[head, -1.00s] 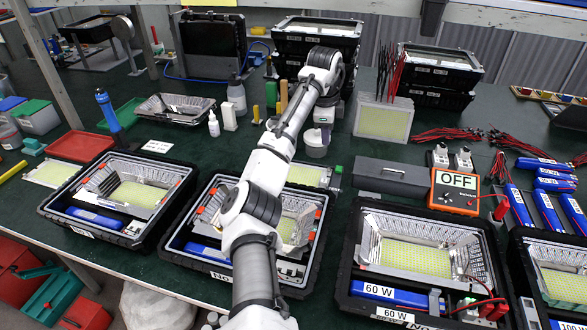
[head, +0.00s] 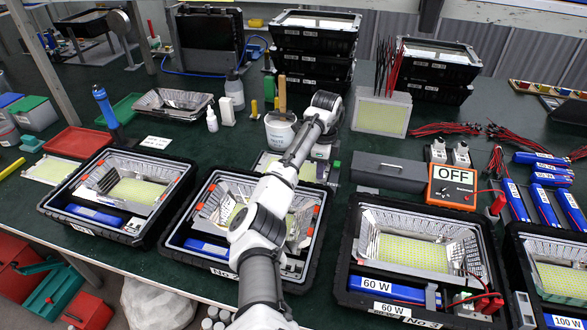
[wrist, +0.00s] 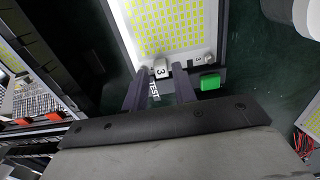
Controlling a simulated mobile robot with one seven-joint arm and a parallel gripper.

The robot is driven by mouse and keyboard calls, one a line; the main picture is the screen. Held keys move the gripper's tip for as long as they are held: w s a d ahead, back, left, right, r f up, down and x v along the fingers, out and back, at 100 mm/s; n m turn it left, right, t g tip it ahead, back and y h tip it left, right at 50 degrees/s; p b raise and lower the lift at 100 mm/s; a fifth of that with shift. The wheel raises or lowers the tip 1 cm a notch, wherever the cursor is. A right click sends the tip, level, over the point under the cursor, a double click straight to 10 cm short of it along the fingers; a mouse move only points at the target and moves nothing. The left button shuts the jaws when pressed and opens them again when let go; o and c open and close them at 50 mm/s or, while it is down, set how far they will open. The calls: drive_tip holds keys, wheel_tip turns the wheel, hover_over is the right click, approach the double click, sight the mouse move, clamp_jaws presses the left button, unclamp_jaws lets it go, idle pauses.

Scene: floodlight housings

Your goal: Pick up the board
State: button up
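The LED board (wrist: 168,25) is a white panel with rows of yellow chips. In the head view the board (head: 307,171) lies behind the housing, partly hidden by my arm. A green piece (wrist: 210,82) sits on the fixture's edge beside the right finger.
Open floodlight housings (head: 122,195) line the front of the bench. A white pot (head: 280,132) stands just behind the fixture, and a grey box (head: 388,174) is to its right. An orange box showing OFF (head: 453,185) stands farther right.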

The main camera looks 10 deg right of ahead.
drive_tip(key=shift+s+a+f, duration=0.1)
drive_tip(key=shift+s+f, duration=0.05)
drive_tip(key=shift+f, duration=1)
clamp_jaws()
drive_tip(key=shift+r, duration=0.65)
wheel_tip(320, 180, up, 26)
drive_tip(key=p, duration=0.8)
drive_tip(key=shift+r, duration=0.25)
